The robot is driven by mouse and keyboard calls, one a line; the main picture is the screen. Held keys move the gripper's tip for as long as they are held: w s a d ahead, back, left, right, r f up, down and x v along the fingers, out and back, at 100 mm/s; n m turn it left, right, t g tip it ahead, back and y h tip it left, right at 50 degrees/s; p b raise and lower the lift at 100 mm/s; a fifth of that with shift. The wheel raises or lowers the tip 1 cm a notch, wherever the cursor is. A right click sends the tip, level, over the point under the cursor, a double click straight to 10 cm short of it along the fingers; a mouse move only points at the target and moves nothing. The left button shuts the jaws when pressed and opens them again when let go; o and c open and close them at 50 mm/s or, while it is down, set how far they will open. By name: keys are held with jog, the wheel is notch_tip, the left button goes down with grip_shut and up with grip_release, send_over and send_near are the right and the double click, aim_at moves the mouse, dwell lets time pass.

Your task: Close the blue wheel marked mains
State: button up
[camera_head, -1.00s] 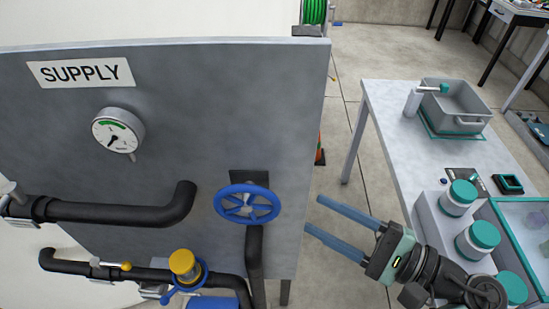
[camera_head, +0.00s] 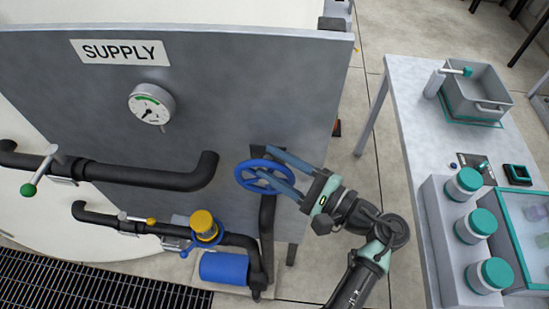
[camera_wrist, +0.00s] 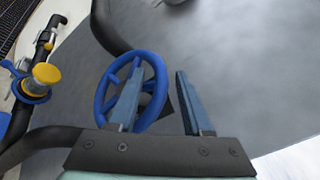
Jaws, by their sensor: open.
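A blue spoked wheel (camera_head: 241,175) stands on the grey panel at the end of a black pipe; it also shows in the wrist view (camera_wrist: 101,92). I see no "mains" marking on it. My gripper (camera_head: 265,162) is open at the wheel's right side. In the wrist view my gripper (camera_wrist: 160,68) has its left finger overlapping the wheel's face and its right finger outside the rim, so the right part of the rim appears between them. I cannot tell whether either finger touches it.
A yellow-capped fitting (camera_head: 204,222) with a blue ring sits on the lower pipe, above a blue cylinder (camera_head: 224,267). A SUPPLY sign (camera_head: 120,52) and a gauge (camera_head: 151,103) are on the panel. A table (camera_head: 412,110) with a grey tote (camera_head: 476,98) and teal-lidded jars stands right.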

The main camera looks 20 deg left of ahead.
jog(key=shift+a, duration=0.1)
grip_shut()
jog(key=shift+f+b, duration=0.1)
jog(key=shift+b, duration=0.5)
